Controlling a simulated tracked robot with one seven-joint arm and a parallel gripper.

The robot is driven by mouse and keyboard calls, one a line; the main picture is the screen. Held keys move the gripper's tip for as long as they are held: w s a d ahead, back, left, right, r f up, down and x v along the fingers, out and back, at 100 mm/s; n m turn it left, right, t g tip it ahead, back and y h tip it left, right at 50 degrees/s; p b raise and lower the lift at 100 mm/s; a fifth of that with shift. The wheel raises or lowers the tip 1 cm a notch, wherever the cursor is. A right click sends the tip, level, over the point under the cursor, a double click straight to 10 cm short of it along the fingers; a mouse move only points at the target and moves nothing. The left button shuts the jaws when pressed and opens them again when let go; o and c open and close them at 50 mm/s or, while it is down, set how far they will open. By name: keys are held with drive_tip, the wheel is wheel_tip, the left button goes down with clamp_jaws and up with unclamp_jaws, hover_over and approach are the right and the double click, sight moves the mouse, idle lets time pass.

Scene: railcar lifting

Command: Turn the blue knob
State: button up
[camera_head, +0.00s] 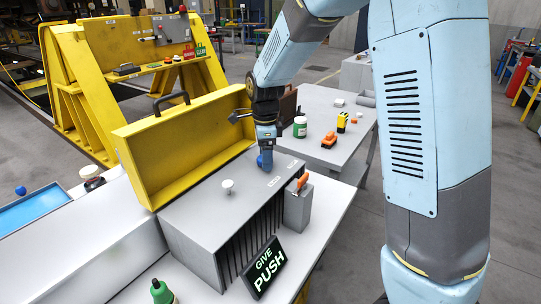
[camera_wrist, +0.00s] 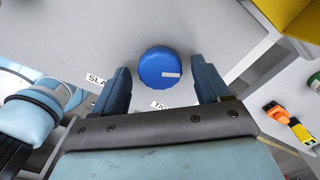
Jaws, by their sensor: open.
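The blue knob (camera_wrist: 161,67) is round with a white mark on its face, and it sits on the grey top of a box. In the wrist view, my gripper (camera_wrist: 160,72) is open, with one dark blue finger on either side of the knob and a gap on both sides. Partly hidden labels reading "SLA" (camera_wrist: 97,79) and "TIG" (camera_wrist: 160,105) lie near the knob. In the head view, the gripper points down over the grey box (camera_head: 215,205), and the knob (camera_head: 262,161) shows low at the fingers. Whether the fingers touch the box top is unclear.
A yellow open lid (camera_head: 190,140) stands behind the box. A white mushroom-shaped knob (camera_head: 228,186) and an orange-handled item (camera_head: 301,182) are on either side. A "GIVE PUSH" sign (camera_head: 264,267) leans in front. A side table (camera_head: 345,125) holds small items.

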wheel_tip(320, 180, up, 14)
drive_tip(key=shift+f, duration=0.2)
idle(0.4)
drive_tip(key=s+d+r+n+t, duration=0.1)
drive_tip(key=s+d+r+n, duration=0.25)
drive_tip(key=s+d, duration=0.2)
drive_tip(key=s+d+r+n+t, duration=0.1)
drive_tip(key=s+d+r+n, duration=0.1)
drive_tip(key=s+d+n, duration=0.4)
drive_tip(key=s+d+f+n+t, duration=0.1)
drive_tip(key=s+d+n, duration=0.3)
drive_tip(key=s, duration=0.3)
drive_tip(key=s+d+f+n+t, duration=0.1)
drive_tip(key=s+d+n+t, duration=0.1)
drive_tip(key=s+d+n, duration=0.2)
drive_tip(key=s, duration=0.3)
drive_tip(key=shift+d+t, duration=0.3)
drive_tip(key=shift+d, duration=0.1)
